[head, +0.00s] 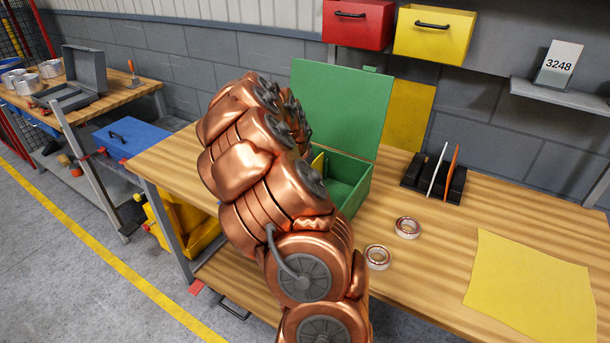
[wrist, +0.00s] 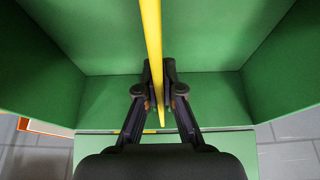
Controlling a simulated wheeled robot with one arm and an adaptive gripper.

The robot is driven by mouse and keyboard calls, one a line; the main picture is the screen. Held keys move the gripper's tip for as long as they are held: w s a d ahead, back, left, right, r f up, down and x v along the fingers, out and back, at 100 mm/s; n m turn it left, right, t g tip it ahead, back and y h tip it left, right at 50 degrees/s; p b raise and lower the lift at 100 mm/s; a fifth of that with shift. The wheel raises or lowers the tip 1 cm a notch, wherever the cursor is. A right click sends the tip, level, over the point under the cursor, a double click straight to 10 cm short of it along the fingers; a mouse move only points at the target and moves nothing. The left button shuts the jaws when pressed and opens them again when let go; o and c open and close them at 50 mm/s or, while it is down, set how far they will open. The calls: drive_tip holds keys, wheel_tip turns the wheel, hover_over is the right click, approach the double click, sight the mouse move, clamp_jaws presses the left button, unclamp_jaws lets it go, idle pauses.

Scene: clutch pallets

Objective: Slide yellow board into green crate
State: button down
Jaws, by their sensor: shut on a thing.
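The green crate (head: 352,195) stands on the wooden bench with its lid (head: 340,105) raised. Its green walls also fill much of the wrist view (wrist: 215,100). The yellow board (wrist: 152,35) is seen edge-on in the wrist view, upright between the crate's walls. My gripper (wrist: 161,95) is shut on the board's edge. In the head view, a small yellow part (head: 317,163) shows inside the crate beside my arm. My arm hides my gripper and the crate's left part there. I cannot tell whether the board touches the crate's floor.
A black rack (head: 425,175) holds a white and an orange board right of the crate. Two tape rolls (head: 407,228) (head: 377,257) and a flat yellow sheet (head: 530,285) lie on the bench. Another yellow panel (head: 410,115) stands behind the lid. Red (head: 357,25) and yellow (head: 433,35) bins hang above.

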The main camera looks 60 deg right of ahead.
drive_tip(key=c, duration=1.2)
unclamp_jaws()
drive_tip(key=shift+c, duration=0.2)
drive_tip(key=v, duration=1.2)
